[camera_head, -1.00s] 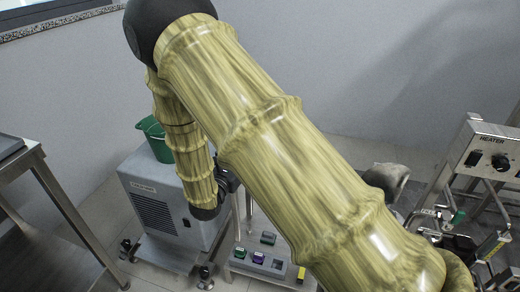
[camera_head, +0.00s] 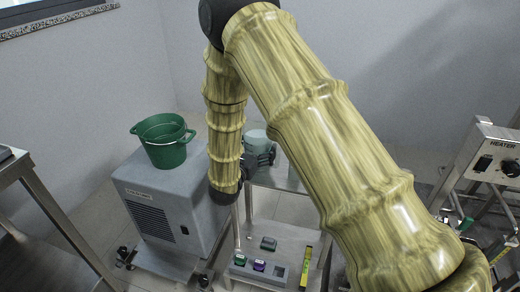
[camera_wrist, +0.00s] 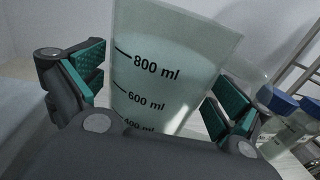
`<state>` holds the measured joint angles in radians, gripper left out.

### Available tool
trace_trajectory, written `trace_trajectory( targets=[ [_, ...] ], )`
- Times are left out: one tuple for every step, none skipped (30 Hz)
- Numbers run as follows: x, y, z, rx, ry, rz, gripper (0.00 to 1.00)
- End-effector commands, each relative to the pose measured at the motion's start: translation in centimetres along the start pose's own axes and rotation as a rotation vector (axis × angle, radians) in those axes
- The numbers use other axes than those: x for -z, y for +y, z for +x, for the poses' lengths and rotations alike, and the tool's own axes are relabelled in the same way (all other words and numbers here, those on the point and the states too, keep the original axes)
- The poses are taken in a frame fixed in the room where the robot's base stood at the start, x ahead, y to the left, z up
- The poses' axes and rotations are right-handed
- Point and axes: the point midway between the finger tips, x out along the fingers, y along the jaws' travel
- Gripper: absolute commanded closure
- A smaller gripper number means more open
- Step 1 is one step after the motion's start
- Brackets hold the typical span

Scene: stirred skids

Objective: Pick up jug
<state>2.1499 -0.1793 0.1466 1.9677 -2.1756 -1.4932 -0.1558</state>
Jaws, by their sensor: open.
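The jug (camera_wrist: 165,70) is a pale, translucent vessel with black marks for 800, 600 and 400 ml. It fills the middle of the wrist view, between the two fingers of my gripper (camera_wrist: 158,88). The fingers have teal pads and stand apart, one on each side of the jug. A gap shows at the left pad; I cannot tell whether the right pad touches. The jug's base is hidden behind the gripper body. In the head view the jug (camera_head: 256,139) stands behind my gripper (camera_head: 264,160), partly covered by it and my arm.
A green bucket (camera_head: 164,142) stands on a grey cabinet (camera_head: 160,195) left of my arm. Bottles with blue caps (camera_wrist: 277,101) stand right of the jug. A heater unit (camera_head: 492,155) is at the right.

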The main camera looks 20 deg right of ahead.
Motion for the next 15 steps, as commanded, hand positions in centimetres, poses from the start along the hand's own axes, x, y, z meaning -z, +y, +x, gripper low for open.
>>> trace_trajectory(
  targets=[
    [0.02,-0.04,0.19,0.000,0.001,0.000,0.00],
    [0.02,-0.02,0.26,-0.001,0.001,0.000,0.00],
    [0.01,0.02,0.33,-0.003,0.000,0.000,0.00],
    [0.00,0.08,0.35,-0.004,0.000,0.000,0.00],
    [0.00,0.14,0.35,-0.005,0.000,0.000,0.00],
    [-0.01,0.24,0.33,-0.007,0.000,0.000,0.00],
    [-0.01,0.30,0.31,-0.008,0.000,0.000,0.00],
    [-0.02,0.32,0.31,-0.008,0.000,0.000,0.00],
    [-0.02,0.43,0.24,-0.009,-0.001,0.000,0.00],
    [-0.02,0.50,0.20,-0.010,-0.001,0.000,0.00],
    [-0.02,0.55,0.17,-0.011,-0.001,0.000,0.00],
    [-0.02,0.59,0.15,-0.011,-0.001,0.000,0.04],
    [-0.01,0.60,0.14,-0.012,-0.001,0.000,0.09],
    [-0.01,0.61,0.14,-0.012,-0.001,0.000,0.15],
    [-0.01,0.61,0.14,-0.012,-0.001,0.000,0.22]
  ],
)
